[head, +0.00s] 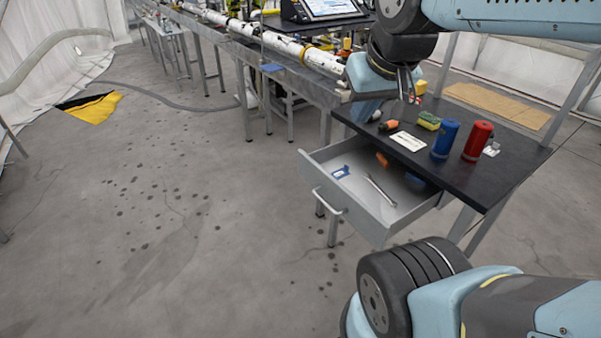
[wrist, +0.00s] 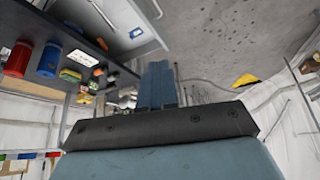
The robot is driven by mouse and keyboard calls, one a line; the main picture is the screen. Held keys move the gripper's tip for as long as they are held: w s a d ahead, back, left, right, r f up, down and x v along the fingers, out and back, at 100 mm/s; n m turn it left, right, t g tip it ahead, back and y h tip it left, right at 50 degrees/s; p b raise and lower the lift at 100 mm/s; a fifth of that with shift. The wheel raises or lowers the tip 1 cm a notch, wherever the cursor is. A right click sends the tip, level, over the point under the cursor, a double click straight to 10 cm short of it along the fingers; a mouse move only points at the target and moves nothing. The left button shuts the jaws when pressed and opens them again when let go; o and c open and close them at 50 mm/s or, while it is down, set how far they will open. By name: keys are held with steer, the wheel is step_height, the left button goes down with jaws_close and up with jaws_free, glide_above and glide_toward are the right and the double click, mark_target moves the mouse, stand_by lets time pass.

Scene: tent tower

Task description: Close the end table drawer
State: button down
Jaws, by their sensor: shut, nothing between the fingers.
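The end table (head: 510,160) has a black top and stands at the right in the head view. Its grey drawer (head: 360,215) is pulled well out toward the left, with a pale bar handle (head: 327,201) on its front. The drawer also shows upside down at the top of the wrist view (wrist: 125,42). My gripper (head: 366,112) is above the far left corner of the tabletop, behind the drawer and apart from its handle. In the wrist view its blue fingers (wrist: 158,72) lie together, shut and empty.
The drawer holds a wrench (head: 380,190) and small items. On the tabletop stand a blue can (head: 445,139), a red can (head: 478,141), a sponge (head: 429,121) and a white card (head: 408,141). A long bench (head: 230,45) runs behind. The floor left of the drawer is clear.

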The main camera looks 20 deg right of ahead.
steer(key=w+a+f+n+g+h, duration=0.15)
steer(key=w+f+n+g, duration=0.3)
steer(key=w+f, duration=0.45)
steer(key=n+t+h, duration=0.5)
steer(key=n+h, duration=1.1)
steer(key=n, duration=0.1)
glide_toward(314, 178)
steer(key=shift+g, duration=0.25)
steer(key=x, duration=0.7)
steer(key=shift+r, duration=0.15)
steer(key=shift+w, duration=0.1)
